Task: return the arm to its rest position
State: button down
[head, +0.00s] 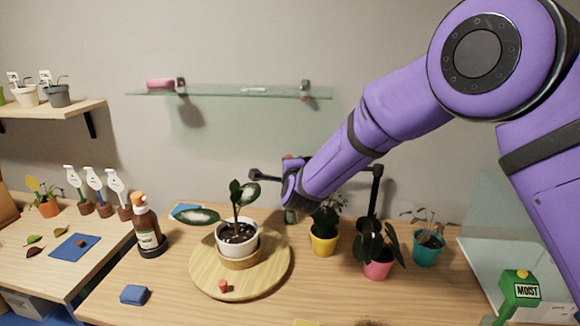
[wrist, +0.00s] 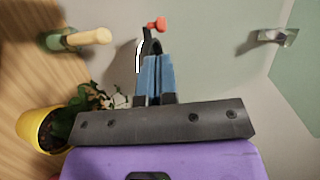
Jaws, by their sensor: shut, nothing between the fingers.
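My purple arm comes in from the upper right in the head view and reaches over the back of the wooden table. My gripper (wrist: 157,72) shows in the wrist view with its blue fingers together and nothing between them. In the head view the arm's wrist end hides most of the fingers. The gripper is in the air near the wall, behind and to the right of the potted plant (head: 237,236) on the round wooden board (head: 205,275). A dark curved part and a red knob (wrist: 157,23) show just beyond the fingertips; I cannot tell whether they touch.
A yellow pot (head: 323,243), a pink pot (head: 377,265) and a teal pot (head: 427,250) stand below and right of the arm. A glass shelf (head: 225,91) is above. A green moisture meter (head: 519,290) is front right.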

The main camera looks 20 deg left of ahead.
jog(key=s+d+r+n+g+h, duration=0.1)
jog(key=s+d+r+n, duration=0.2)
jog(key=d+r, duration=0.5)
jog(key=s+d+r+n+g+h, duration=0.1)
jog(key=s+d+r+n+g, duration=0.3)
jog(key=d, duration=0.9)
jog(key=s+d+r+n+t, duration=0.1)
jog(key=s+d+r, duration=0.1)
jog(key=d+r, duration=0.65)
jog(key=s+d+f+n+g+h, duration=0.1)
jog(key=s+d+n+g+h, duration=0.1)
jog(key=s+d, duration=1.1)
jog(key=s+d+f+n+g+h, duration=0.2)
jog(key=s+d+g+h, duration=0.1)
jog(key=s+d, duration=1)
jog(key=shift+s+d+h, duration=0.3)
jog(key=shift+s, duration=0.6)
